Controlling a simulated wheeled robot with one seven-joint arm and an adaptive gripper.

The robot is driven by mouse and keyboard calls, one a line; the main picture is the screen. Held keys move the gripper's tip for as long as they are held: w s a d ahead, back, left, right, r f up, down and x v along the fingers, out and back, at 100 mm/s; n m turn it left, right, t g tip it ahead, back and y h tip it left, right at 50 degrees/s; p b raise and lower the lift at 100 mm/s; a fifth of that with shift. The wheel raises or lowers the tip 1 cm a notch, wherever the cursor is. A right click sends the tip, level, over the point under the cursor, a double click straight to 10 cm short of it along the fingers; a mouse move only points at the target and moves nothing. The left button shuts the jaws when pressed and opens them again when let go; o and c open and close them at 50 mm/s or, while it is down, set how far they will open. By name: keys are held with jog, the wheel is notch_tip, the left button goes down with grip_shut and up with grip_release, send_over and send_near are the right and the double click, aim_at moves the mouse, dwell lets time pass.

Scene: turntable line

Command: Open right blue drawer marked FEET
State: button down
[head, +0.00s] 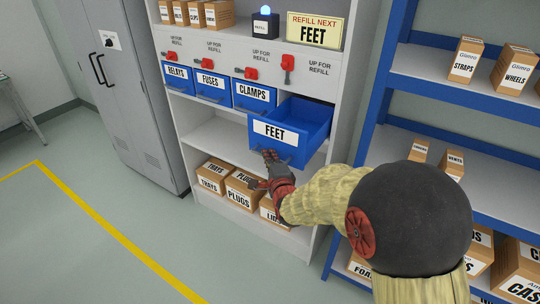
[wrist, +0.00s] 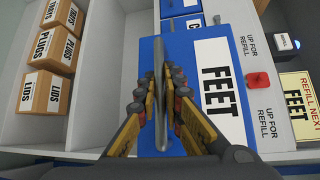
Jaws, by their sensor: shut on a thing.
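The blue FEET drawer (head: 316,124) is pulled out of the white cabinet on the right of the drawer row. Its inside shows in the head view and looks empty. Its front, with the FEET label (wrist: 215,80), fills the middle of the wrist view. My gripper (head: 274,172) is at the lower part of the drawer front. In the wrist view my gripper (wrist: 160,100) is shut on the drawer's grey bar handle (wrist: 160,75), with fingers on both sides of it.
The RELAYS (head: 177,76), FUSES (head: 212,86) and CLAMPS (head: 254,95) drawers are shut to the left. Cardboard boxes (head: 240,188) stand on the shelf below. A blue-framed rack (head: 375,85) stands close on the right. The floor (head: 115,205) in front is clear.

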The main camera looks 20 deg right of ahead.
jog(key=shift+f, duration=0.15)
jog(key=c, duration=2.2)
grip_release()
jog(key=shift+s, duration=0.1)
jog(key=s+a+r, duration=0.1)
jog(key=s+r, duration=0.1)
jog(key=s, duration=0.9)
jog(key=shift+s+a, duration=0.15)
jog(key=shift+s, duration=0.2)
jog(key=shift+f, duration=0.1)
